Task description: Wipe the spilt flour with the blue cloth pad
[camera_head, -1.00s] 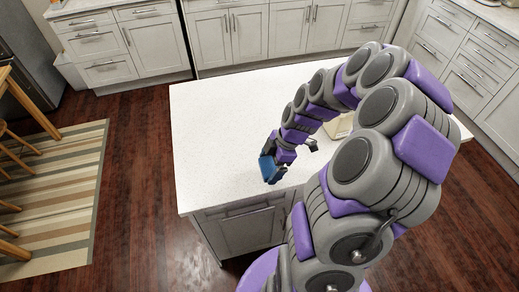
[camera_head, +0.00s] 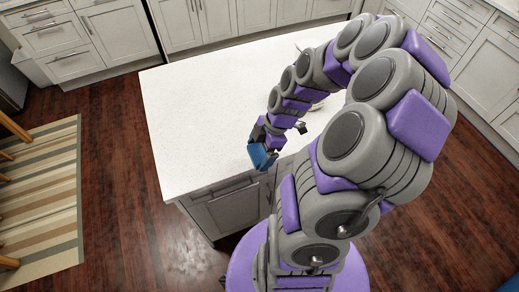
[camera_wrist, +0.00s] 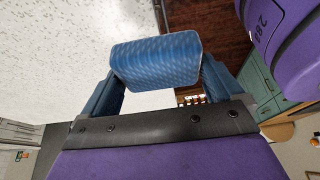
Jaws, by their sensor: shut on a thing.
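The blue cloth pad (camera_wrist: 157,61) sits between the two blue fingers of my gripper (camera_wrist: 160,85) in the wrist view. My gripper is shut on it. In the head view the pad (camera_head: 262,156) shows as a small blue patch at the arm's end, over the front edge of the white island counter (camera_head: 200,110). I cannot tell whether the pad touches the counter. No flour stands out clearly on the pale speckled top in the head view; my arm hides the counter's right part. In the wrist view, speckles (camera_wrist: 60,40) cover the pale surface at the upper left.
The island's cabinet front (camera_head: 230,208) drops below the counter edge near my gripper. The counter's left part is clear. White cabinets (camera_head: 200,22) line the back, and a striped rug (camera_head: 45,195) lies on the wooden floor at left.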

